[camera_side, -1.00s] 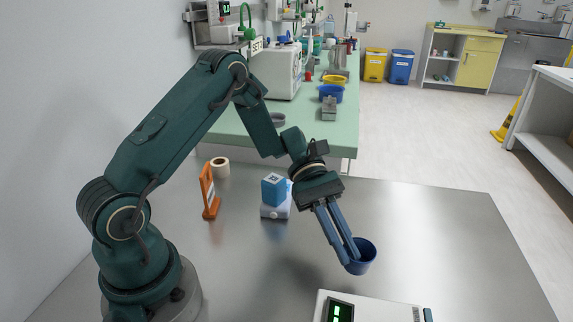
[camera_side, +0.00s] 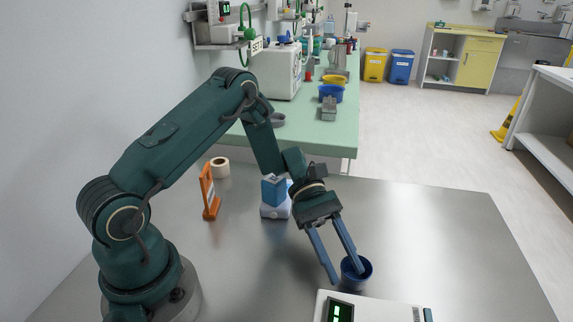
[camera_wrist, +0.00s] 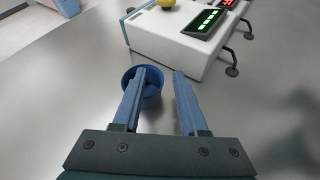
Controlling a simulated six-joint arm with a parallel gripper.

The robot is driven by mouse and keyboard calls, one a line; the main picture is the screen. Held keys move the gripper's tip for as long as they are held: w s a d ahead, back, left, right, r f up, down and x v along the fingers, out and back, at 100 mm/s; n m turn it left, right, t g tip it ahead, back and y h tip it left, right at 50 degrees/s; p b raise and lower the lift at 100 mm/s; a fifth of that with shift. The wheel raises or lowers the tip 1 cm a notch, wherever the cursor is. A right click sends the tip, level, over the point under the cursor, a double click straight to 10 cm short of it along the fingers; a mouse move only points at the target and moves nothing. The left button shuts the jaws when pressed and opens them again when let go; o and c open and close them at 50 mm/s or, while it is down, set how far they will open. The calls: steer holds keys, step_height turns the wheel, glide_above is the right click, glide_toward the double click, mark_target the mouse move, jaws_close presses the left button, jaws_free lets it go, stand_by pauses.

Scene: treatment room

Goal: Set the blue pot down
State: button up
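The blue pot (camera_side: 360,279) stands upright on the metal table, just behind the white device with the green display. It also shows in the wrist view (camera_wrist: 153,97), left of centre. My gripper (camera_side: 346,276) is open, low over the table at the pot. In the wrist view my gripper (camera_wrist: 165,72) has its fingers spread apart. One finger overlaps the pot and appears to reach over or into its mouth; the other is outside, beside it. Whether a finger touches the wall cannot be told.
The white device (camera_wrist: 185,38) with a lit display stands close to the pot. A blue block on a white base (camera_side: 275,209), an orange stand (camera_side: 208,192) and a tape roll (camera_side: 220,167) are at the back left. The table's right side (camera_side: 455,235) is clear.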

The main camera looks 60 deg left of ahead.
steer(key=v, duration=1.2)
steer(key=shift+w, duration=0.1)
steer(key=s+d+r+m+t+y, duration=0.3)
steer(key=s+r+m+t+y, duration=0.4)
steer(key=s+m+y, duration=0.6)
steer(key=shift+s+r+m, duration=0.6)
steer(key=shift+r+m, duration=0.2)
steer(key=shift+r, duration=0.15)
